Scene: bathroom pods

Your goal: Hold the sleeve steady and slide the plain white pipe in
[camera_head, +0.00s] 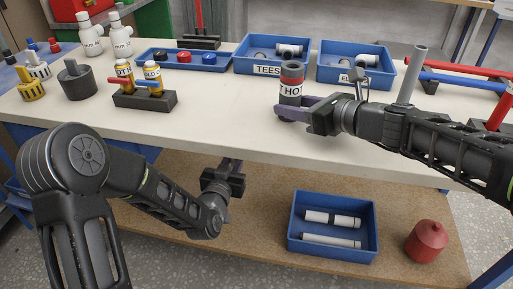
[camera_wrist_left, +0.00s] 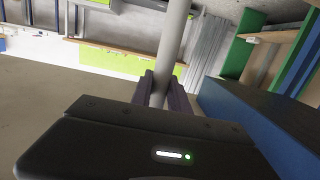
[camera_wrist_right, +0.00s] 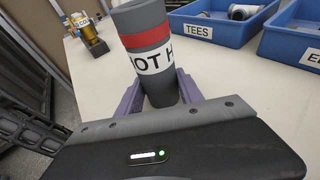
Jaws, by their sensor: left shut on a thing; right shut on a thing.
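My left gripper (camera_head: 233,163) is below and in front of the bench top, well apart from the sleeve. In the left wrist view it (camera_wrist_left: 163,92) is shut on a plain pale pipe (camera_wrist_left: 174,45). I cannot make out that pipe in the head view.
The bench top (camera_head: 215,118) juts above my left gripper. On the lower shelf a blue bin (camera_head: 333,250) holds white pipes, beside a red vessel (camera_head: 427,241). Blue bins, one labelled TEES (camera_head: 268,70), stand behind the sleeve. A bottle holder (camera_head: 145,100) stands left. A grey upright pipe (camera_head: 413,72) shows behind my right arm.

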